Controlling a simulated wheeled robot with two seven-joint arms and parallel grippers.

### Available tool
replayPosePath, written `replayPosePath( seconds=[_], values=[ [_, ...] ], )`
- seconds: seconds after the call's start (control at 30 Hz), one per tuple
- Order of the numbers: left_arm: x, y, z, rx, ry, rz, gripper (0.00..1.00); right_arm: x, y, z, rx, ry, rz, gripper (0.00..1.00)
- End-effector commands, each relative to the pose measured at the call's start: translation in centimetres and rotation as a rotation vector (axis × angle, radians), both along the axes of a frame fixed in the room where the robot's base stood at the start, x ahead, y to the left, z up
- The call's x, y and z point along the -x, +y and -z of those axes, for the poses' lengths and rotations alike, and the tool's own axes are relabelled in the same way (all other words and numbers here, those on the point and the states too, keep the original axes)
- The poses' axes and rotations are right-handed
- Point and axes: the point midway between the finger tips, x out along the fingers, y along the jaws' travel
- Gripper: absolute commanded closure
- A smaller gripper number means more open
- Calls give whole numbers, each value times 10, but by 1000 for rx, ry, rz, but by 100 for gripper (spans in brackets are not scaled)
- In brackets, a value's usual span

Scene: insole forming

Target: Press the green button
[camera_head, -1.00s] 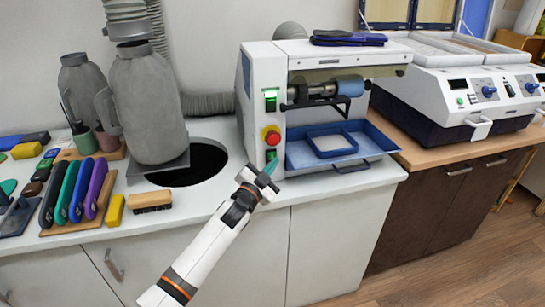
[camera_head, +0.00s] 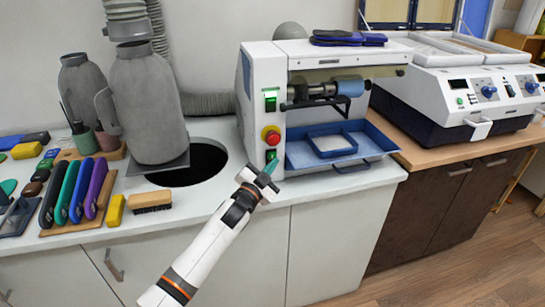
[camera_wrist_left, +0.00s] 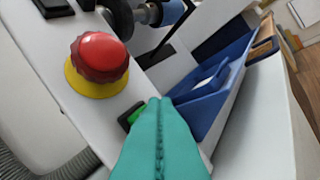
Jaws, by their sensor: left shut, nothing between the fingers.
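The green button (camera_head: 271,155) is low on the front panel of the white machine (camera_head: 259,70), below the red emergency knob (camera_head: 270,136) with its yellow base. My left gripper (camera_head: 269,168) is shut and empty, its teal fingertips right in front of the green button. In the left wrist view, the shut teal fingers (camera_wrist_left: 158,112) cover most of the green button (camera_wrist_left: 129,116), and only its left edge shows. I cannot tell whether the tips touch it. The red knob (camera_wrist_left: 99,55) is up and left of the fingers there. My right gripper is not in view.
A blue tray (camera_head: 373,141) juts from the machine, right of the gripper. A green-lit switch (camera_head: 271,100) sits above the red knob. Left are a round dark opening (camera_head: 205,165), a brush (camera_head: 150,200) and several coloured insoles (camera_head: 80,187). Another white machine (camera_head: 440,105) stands at the right.

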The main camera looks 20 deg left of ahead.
Motion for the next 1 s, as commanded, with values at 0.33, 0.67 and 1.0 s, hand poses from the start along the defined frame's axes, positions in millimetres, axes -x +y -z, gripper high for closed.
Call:
replayPosePath(
  seconds=[0.33, 0.67, 1.0],
  values=[
    [-5, 3, 0, -1, -1, 0, 100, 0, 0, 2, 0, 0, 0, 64],
    [-7, 5, 0, 0, 0, 0, 100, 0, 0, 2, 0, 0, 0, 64],
    [-9, 6, 0, 0, -1, 1, 100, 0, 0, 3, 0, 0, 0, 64]
  ],
)
